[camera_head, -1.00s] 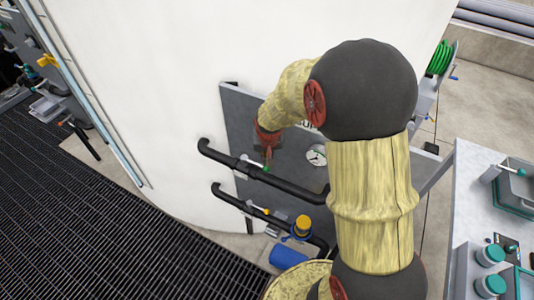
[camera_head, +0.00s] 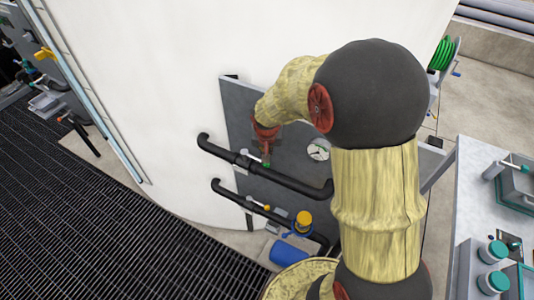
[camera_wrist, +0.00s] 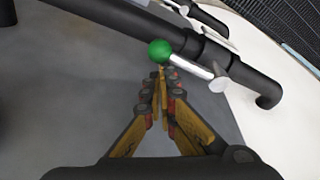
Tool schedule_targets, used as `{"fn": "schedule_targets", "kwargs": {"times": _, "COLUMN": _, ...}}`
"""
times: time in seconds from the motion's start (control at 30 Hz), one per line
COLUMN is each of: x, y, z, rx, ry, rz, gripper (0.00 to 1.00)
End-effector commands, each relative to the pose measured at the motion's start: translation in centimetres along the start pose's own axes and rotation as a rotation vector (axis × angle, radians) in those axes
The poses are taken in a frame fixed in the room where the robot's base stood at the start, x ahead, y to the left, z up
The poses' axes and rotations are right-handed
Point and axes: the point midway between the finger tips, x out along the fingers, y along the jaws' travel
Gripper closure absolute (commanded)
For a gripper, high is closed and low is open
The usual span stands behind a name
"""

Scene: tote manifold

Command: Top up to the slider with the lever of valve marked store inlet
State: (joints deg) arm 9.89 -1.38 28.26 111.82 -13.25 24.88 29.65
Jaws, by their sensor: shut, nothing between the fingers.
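A valve lever with a pale metal stem and a green knob (camera_wrist: 160,52) sits on the upper black pipe (camera_wrist: 115,18) in the wrist view. The stem runs from the knob to the pipe, slanting down to the right. The knob also shows in the head view (camera_head: 266,165), small. My gripper (camera_wrist: 161,74) is shut and empty, its fingertips just below the knob; I cannot tell whether they touch it. In the head view my gripper (camera_head: 267,147) is in front of the grey panel, by the upper pipe. I cannot read a store inlet label or make out a slider.
A lower black pipe (camera_head: 232,196) runs below the upper one, with a second lever on it. A round dial (camera_head: 318,150) is on the grey panel (camera_head: 236,110). A yellow-capped part (camera_head: 304,222) and a blue cylinder (camera_head: 290,253) stand low. A bench (camera_head: 475,180) is at right.

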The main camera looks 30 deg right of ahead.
Motion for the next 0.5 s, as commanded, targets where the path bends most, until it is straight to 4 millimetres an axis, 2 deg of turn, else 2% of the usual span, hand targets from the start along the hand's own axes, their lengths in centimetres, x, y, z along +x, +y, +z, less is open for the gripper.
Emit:
{"fn": "schedule_targets", "kwargs": {"times": 0.27, "x": 0.1, "y": -0.4, "z": 1.1, "rx": 0.117, "ry": 0.002, "rz": 0.038, "gripper": 1.0}}
{"fn": "schedule_targets", "kwargs": {"times": 0.5, "x": -0.2, "y": -1.2, "z": 2.7, "rx": 0.32, "ry": 0.003, "rz": 0.103, "gripper": 1.0}}
